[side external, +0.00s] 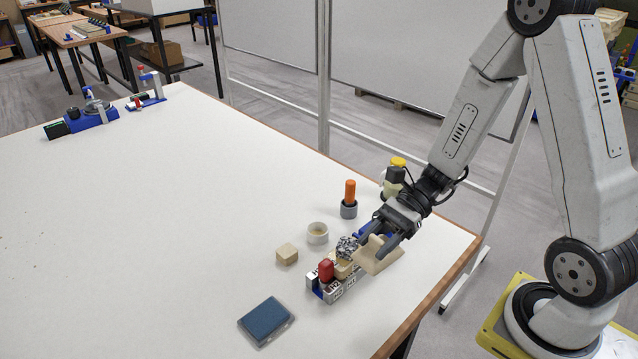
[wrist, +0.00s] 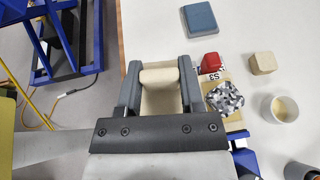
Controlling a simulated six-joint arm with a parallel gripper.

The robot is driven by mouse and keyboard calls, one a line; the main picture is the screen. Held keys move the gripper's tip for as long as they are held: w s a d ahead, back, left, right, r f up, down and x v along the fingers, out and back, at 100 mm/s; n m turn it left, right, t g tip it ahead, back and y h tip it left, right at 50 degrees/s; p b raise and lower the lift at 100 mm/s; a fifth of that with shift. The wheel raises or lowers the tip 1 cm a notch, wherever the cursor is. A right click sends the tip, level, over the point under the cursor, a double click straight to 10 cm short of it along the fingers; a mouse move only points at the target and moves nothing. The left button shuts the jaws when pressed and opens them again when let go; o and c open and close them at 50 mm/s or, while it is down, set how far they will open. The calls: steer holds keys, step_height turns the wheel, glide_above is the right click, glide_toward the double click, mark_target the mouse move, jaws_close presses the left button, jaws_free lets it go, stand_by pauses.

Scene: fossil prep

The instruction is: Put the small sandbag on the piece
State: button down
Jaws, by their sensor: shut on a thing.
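My gripper (side external: 378,243) is shut on the small sandbag (side external: 378,258), a beige, soft-edged block. In the wrist view my gripper (wrist: 160,75) has one finger on each side of the sandbag (wrist: 160,100). The piece looks to be the grey speckled lump (side external: 347,246); it sits on a beige block in a metal holder (side external: 347,287) with a red knob (side external: 326,268). In the wrist view the piece (wrist: 225,97) lies just right of my gripper. The sandbag is beside the piece and appears raised; its underside is hidden.
A beige cube (side external: 287,254), a white cup (side external: 317,233) and an orange-handled tool in a dark holder (side external: 349,200) stand near the piece. A blue box (side external: 266,321) lies at the front.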

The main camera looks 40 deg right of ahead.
steer(key=w+d+r+m+t, duration=0.1)
steer(key=w+r+m+t, duration=0.25)
steer(key=w+r, duration=0.35)
glide_above(345, 245)
steer(key=shift+h, duration=0.4)
steer(key=shift+f, duration=2.7)
steer(key=shift+f, duration=0.1)
steer(key=shift+f, duration=1.7)
steer(key=shift+f, duration=0.1)
steer(key=shift+c, duration=1.2)
jaws_free()
steer(key=v, duration=1.2)
